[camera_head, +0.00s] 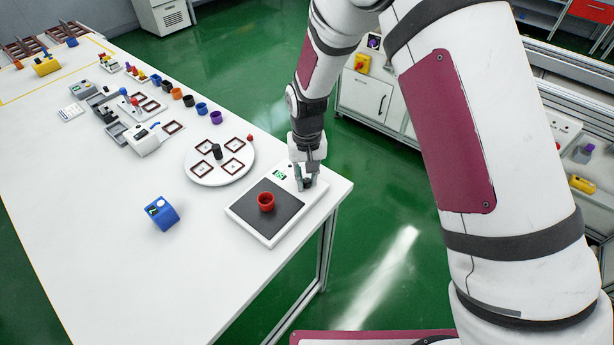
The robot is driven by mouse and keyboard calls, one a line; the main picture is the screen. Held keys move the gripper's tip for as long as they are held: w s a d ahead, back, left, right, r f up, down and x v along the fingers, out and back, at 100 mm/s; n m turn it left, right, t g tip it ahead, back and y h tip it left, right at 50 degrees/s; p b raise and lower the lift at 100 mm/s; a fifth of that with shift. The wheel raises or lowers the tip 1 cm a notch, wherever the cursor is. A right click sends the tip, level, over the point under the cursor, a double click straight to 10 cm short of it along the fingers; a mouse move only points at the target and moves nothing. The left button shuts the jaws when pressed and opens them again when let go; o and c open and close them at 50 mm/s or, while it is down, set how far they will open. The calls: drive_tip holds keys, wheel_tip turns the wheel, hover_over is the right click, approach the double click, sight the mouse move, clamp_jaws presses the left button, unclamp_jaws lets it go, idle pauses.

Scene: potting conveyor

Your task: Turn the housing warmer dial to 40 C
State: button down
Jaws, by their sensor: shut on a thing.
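The housing warmer (241,224) is a white, flat unit with a dark plate near the table's right edge. A red cup-shaped housing (266,202) stands on the plate. A small green display (281,175) sits at its back edge; its reading is too small to make out. My gripper (306,184) points down at the warmer's back right corner, right of the display. It is shut on a small dark knob, the dial (307,183), which is mostly hidden by the fingers. The dial's pointer and scale cannot be read.
A white round plate (193,172) with square-framed places stands left of the warmer. A blue device (161,213) lies in front of it. Several coloured cups, including a purple one (215,117), and small units line the table's far part. The table (110,260) is clear at front left.

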sight(307, 180)
drive_tip(key=shift+n, duration=0.6)
drive_tip(key=c, duration=1.4)
unclamp_jaws()
drive_tip(key=shift+c, duration=0.2)
wheel_tip(307, 180, up, 12)
